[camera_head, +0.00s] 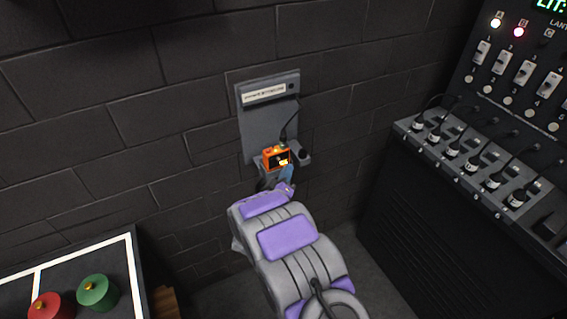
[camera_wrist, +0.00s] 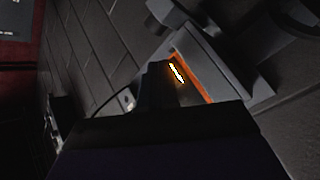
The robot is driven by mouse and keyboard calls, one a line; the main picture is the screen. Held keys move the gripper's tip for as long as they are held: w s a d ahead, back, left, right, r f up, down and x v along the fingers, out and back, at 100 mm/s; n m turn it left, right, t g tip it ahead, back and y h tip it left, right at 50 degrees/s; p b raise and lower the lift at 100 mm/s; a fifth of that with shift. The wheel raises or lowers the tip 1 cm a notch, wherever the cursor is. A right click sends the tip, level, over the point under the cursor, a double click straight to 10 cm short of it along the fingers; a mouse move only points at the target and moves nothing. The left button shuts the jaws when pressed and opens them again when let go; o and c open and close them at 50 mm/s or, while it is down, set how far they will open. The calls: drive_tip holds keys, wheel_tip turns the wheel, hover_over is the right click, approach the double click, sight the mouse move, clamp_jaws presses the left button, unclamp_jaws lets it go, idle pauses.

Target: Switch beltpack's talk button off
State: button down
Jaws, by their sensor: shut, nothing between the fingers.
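The beltpack (camera_head: 269,155) is a small orange box with a dark face. It sits on a grey wall holder, with a yellow glow on its face and a small light on top. In the wrist view the beltpack's orange edge (camera_wrist: 206,80) and a bright lit strip (camera_wrist: 177,72) show past my fingers. My gripper (camera_head: 270,181) is shut and empty, just below and in front of the beltpack. Its dark fingers (camera_wrist: 156,78) cover part of the beltpack in the wrist view. I cannot tell whether they touch it. The talk button cannot be clearly told apart.
The grey wall plate (camera_head: 262,122) carries a label, and a black cable runs down to the beltpack. A panel with switches (camera_head: 525,70) and a ledge of plugged cables (camera_head: 470,160) stand at right. Red (camera_head: 46,306) and green (camera_head: 97,292) round objects sit at lower left.

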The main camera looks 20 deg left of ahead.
drive_tip(key=shift+w+r, duration=0.1)
idle(0.4)
drive_tip(key=shift+w+a+p, duration=0.15)
drive_tip(key=shift+a+p, duration=0.15)
drive_tip(key=shift+p, duration=0.25)
drive_tip(key=shift+w+a, duration=0.1)
drive_tip(key=shift+w, duration=0.05)
idle(0.5)
drive_tip(key=shift+s+d+p, duration=0.35)
drive_tip(key=shift+s+d, duration=0.05)
drive_tip(key=shift+d, duration=0.05)
drive_tip(key=s+d, duration=0.4)
drive_tip(key=shift+d, duration=0.3)
idle(0.3)
idle(0.4)
